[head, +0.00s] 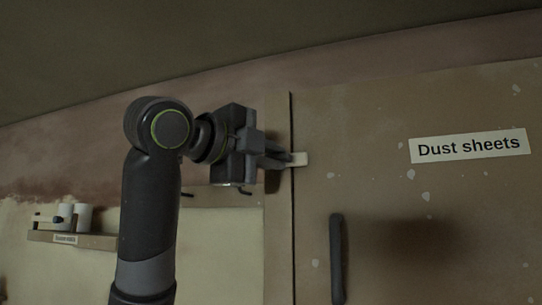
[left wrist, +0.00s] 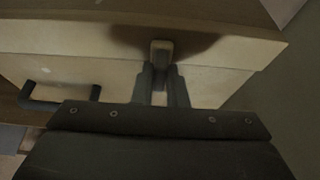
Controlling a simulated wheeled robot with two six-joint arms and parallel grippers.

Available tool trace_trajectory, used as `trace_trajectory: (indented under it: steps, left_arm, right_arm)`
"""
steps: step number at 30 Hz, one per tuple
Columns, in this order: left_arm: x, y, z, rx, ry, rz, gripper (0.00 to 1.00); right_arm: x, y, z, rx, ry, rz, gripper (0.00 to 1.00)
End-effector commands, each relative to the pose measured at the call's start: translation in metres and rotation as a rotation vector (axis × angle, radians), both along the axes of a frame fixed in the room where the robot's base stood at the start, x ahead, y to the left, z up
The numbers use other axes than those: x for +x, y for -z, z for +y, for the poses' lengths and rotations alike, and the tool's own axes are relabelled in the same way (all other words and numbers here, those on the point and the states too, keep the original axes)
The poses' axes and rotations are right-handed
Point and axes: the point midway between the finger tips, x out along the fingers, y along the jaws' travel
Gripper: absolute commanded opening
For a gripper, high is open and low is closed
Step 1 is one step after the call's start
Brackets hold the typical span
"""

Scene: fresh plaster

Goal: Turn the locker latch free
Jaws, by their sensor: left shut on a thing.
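The locker door (head: 400,220) is brown with pale paint flecks and carries a "Dust sheets" label (head: 468,146). The small pale latch (head: 299,159) sits at the door's left edge, across the gap to the frame. My left gripper (head: 286,159) comes in from the left and is shut on the latch. In the left wrist view the latch (left wrist: 161,48) shows as a small block at the fingertips of the gripper (left wrist: 161,75). The fingers hide part of the latch. The door looks closed. My right gripper is in neither view.
A dark vertical handle (head: 337,258) stands on the door below the latch; it also shows in the left wrist view (left wrist: 58,104). A small shelf (head: 72,239) with white containers is on the wall at left. A rail with dark hooks (head: 215,196) runs behind my arm.

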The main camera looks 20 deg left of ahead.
Motion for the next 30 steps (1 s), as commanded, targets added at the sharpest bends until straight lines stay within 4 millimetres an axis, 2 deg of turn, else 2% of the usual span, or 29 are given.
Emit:
trace_trajectory:
  steps: [11, 30]
  left_arm:
    - [0.0, 0.004, 0.0, -0.112, 0.0, 0.006, 0.0]
    - [0.0, 0.003, 0.0, -0.687, 0.002, 0.026, 0.0]
  right_arm:
    - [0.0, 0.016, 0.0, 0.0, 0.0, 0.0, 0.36]
    - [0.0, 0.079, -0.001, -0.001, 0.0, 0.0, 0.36]
